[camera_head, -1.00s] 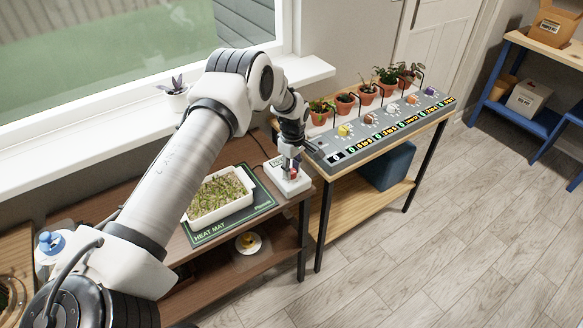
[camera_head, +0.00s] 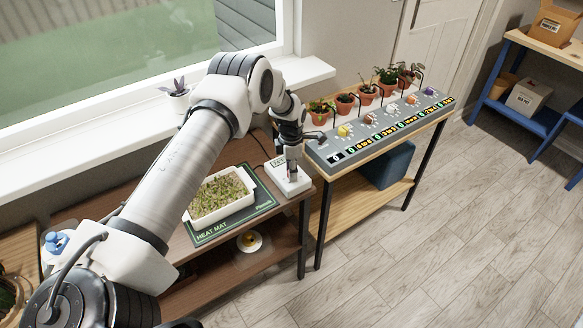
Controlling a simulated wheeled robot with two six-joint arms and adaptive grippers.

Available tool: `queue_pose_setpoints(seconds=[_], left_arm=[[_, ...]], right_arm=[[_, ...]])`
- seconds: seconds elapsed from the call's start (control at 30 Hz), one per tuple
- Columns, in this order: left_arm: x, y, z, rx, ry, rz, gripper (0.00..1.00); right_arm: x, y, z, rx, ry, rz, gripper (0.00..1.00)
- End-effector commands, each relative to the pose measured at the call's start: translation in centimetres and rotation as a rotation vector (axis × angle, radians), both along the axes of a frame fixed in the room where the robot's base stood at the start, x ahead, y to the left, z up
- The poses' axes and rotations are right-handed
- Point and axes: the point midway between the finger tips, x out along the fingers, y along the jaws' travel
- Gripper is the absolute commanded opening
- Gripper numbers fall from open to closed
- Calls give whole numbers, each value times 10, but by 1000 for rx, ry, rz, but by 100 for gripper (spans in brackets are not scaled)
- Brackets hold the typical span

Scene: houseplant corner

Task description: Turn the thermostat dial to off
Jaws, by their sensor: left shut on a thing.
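The thermostat (camera_head: 300,188) is a small white box with a display on its far side, at the right end of the brown bench. My left gripper (camera_head: 291,174) points down over it and is shut on its dial. The dial is almost wholly hidden by the fingers, and its pointer and markings cannot be read. My right gripper is not in view.
A white seedling tray (camera_head: 247,200) sits on a green heat mat (camera_head: 206,238) left of the thermostat. A grey control panel (camera_head: 332,150) with several knobs and potted plants stands on the table to the right. A window sill (camera_head: 310,70) runs behind.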

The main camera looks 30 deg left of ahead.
Motion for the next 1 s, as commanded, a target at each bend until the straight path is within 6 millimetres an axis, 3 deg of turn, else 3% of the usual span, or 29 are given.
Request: queue_pose_setpoints(seconds=[0.4, 0.9, 0.93, 1.0], left_arm=[[-1, -1, -1, -1, 2, 189, 0], [-1, -1, -1, -1, 2, 209, 0], [-1, -1, -1, 0, 1, 209, 39], [-1, 0, -1, 0, 1, 208, 57]], right_arm=[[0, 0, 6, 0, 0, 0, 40], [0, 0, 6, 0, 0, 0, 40], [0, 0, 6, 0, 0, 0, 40], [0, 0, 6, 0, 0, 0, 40]])
